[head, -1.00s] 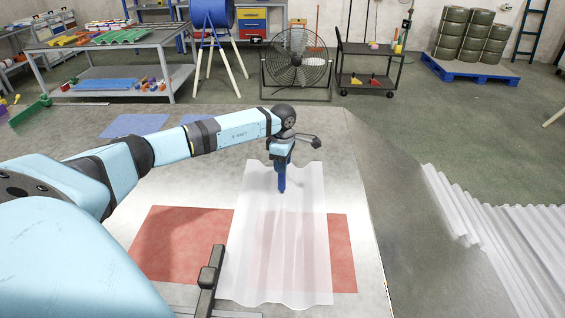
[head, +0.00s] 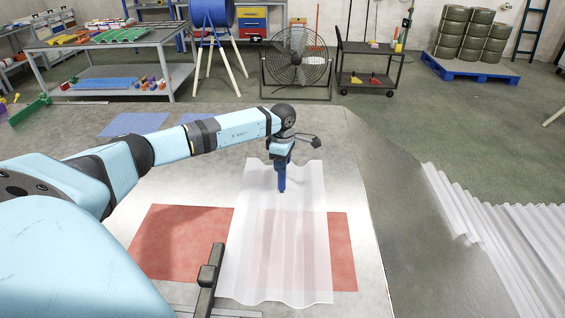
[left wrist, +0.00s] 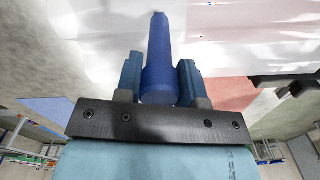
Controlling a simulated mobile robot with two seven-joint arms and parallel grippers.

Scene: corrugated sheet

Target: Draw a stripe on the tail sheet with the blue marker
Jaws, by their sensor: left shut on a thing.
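The tail sheet (head: 274,240) is a translucent white corrugated sheet lying on the table over a red patch. My left gripper (head: 282,163) is shut on the blue marker (head: 282,182) above the far part of the sheet. The marker points down, its tip at or just over the sheet; I cannot tell whether it touches. In the left wrist view the marker (left wrist: 160,60) sits between the two blue fingers of the left gripper (left wrist: 160,80). I make out no blue stripe on the sheet.
The red patch (head: 180,243) shows on both sides of the sheet. Stacked corrugated sheets (head: 480,225) lie at the right. Blue flat pieces (head: 134,124) lie at the table's far left.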

